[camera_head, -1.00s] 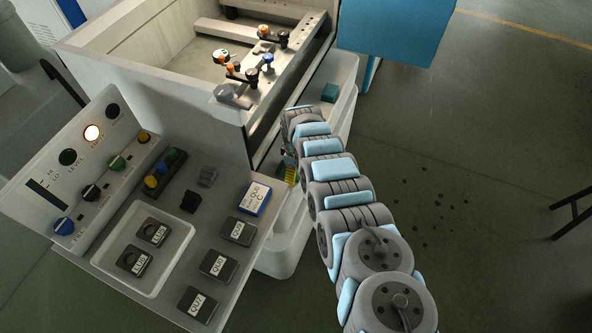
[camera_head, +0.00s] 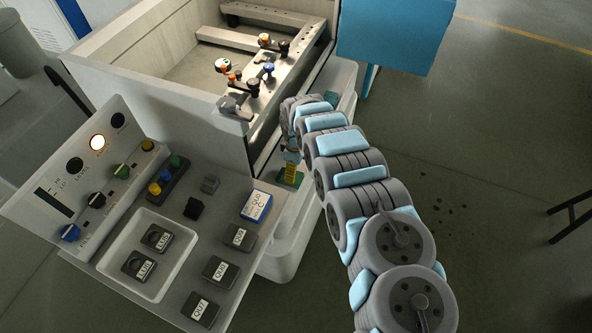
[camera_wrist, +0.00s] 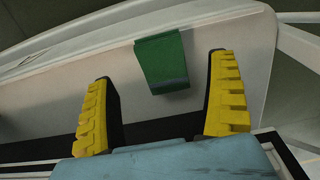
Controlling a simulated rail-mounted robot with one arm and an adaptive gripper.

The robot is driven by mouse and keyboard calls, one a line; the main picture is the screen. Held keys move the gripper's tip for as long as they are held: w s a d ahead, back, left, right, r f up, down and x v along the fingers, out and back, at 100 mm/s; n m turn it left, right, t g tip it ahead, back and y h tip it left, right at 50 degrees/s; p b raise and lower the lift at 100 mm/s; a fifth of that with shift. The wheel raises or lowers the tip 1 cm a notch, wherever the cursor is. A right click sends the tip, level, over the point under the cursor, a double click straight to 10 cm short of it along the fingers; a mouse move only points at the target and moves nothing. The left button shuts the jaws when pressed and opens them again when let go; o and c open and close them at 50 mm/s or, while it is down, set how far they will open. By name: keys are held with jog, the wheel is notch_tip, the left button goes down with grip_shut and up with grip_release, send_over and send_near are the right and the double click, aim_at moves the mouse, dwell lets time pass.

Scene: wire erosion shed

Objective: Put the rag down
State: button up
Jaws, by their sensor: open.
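My gripper (camera_wrist: 165,95) is open in the wrist view. In the head view my gripper (camera_head: 291,160) is small and partly hidden by my arm, beside the machine's near side. Some green shows just below it there. A teal-green patch (camera_head: 331,97) lies further back on the white ledge; I cannot tell which of these is the rag.
The machine tank (camera_head: 165,110) holds a rail with several knobbed clamps (camera_head: 266,70). A control panel (camera_head: 85,180) and a shelf with labelled blocks and a white tray (camera_head: 185,232) stand at left. A blue box (camera_head: 392,38) is at upper right.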

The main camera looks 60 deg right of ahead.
notch_tip(320, 180, up, 6)
dwell(0.5)
jog(key=shift+r, duration=0.1)
dwell(0.6)
